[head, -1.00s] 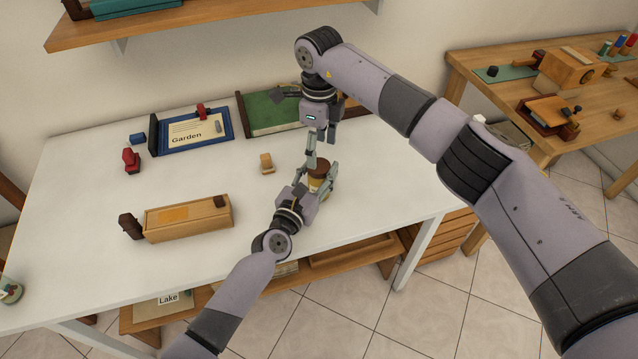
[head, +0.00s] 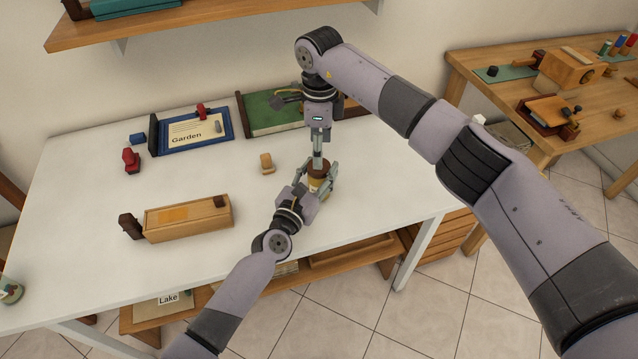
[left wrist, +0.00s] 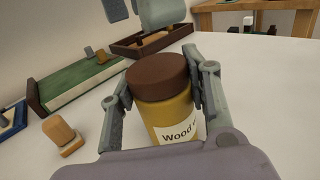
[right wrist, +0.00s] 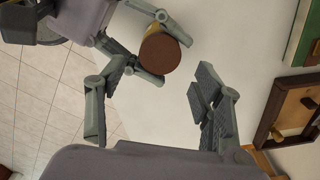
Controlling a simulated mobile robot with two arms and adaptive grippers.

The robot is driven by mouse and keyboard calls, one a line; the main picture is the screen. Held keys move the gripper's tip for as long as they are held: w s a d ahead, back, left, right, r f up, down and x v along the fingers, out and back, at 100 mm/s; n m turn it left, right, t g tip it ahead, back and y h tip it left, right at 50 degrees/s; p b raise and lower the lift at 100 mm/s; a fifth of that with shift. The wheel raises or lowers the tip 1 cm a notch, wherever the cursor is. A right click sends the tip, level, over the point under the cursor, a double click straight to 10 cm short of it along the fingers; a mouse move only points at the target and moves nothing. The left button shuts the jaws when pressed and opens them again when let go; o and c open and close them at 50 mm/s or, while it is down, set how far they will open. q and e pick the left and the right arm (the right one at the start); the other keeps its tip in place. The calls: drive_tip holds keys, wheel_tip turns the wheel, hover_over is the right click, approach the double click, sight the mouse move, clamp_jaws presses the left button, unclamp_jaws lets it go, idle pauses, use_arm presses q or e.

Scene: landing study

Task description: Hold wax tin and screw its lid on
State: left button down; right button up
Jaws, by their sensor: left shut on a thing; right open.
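The wax tin (left wrist: 160,115) is a yellow jar with a partly hidden white label reading "Wood". It stands upright at the table's right front, and its brown lid (left wrist: 157,78) sits on top. I cannot tell how tightly the lid is seated. My left gripper (head: 318,184) is shut around the tin's body, one finger on each side in the left wrist view. My right gripper (right wrist: 155,105) is open and empty above the lid, pointing down. In the right wrist view the round lid (right wrist: 160,54) shows beyond the fingers, apart from them.
A wooden box (head: 188,219) lies at the table's front left. A small wooden block (head: 267,163) stands left of the tin.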

sight(319, 181)
drive_tip(key=shift+f, duration=2.3)
drive_tip(key=shift+c, duration=0.6)
drive_tip(key=c, duration=1.1)
drive_tip(key=m, duration=0.3)
drive_tip(key=o, duration=1.3)
